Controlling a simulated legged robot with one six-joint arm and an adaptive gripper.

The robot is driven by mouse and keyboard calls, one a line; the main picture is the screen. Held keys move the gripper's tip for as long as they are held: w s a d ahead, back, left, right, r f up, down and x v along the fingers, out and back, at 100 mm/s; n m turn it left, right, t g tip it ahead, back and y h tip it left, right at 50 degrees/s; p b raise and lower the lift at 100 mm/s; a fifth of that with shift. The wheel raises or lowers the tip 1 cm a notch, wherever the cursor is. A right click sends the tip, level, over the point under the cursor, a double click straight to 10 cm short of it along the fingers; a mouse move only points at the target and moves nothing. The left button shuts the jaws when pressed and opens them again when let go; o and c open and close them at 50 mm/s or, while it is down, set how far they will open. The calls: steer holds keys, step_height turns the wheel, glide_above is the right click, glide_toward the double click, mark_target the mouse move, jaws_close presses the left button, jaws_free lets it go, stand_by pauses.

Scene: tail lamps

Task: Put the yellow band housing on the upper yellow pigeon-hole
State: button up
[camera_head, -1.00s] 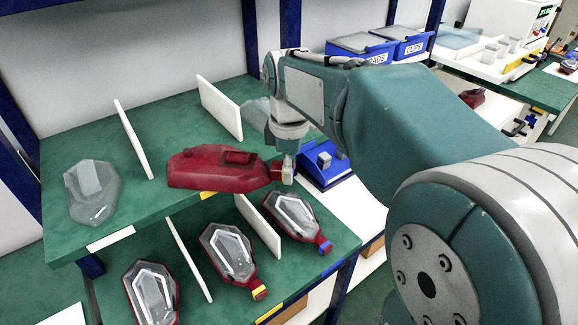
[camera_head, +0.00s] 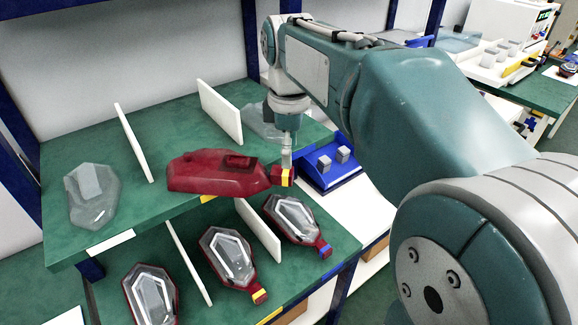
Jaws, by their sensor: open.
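The red housing with the yellow band (camera_head: 215,172) lies on its side in the upper middle pigeon-hole, between two white dividers, above the yellow label (camera_head: 208,198) on the shelf's front edge. Its yellow-banded neck (camera_head: 284,177) points right and sticks out toward the right divider's front. My gripper (camera_head: 287,160) is open and just above the neck; whether a fingertip still touches it is hard to tell. The upper shelf (camera_head: 75,235) is green.
Below are several red-rimmed housings, including a yellow-banded one (camera_head: 228,255) and a blue-banded one (camera_head: 295,218). White dividers (camera_head: 220,112) rise beside the middle hole. A blue tray (camera_head: 340,178) sits right.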

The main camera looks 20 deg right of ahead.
step_height(320, 180, up, 7)
steer(key=s+a+f+m+t, duration=0.2)
steer(key=s+f+m+t, duration=0.3)
steer(key=s+f+m, duration=0.7)
steer(key=s+f, duration=0.2)
steer(key=s, duration=0.1)
steer(key=shift+s+f+t, duration=0.15)
steer(key=shift+f+t, duration=0.15)
steer(key=shift+a, duration=0.1)
stand_by(0.6)
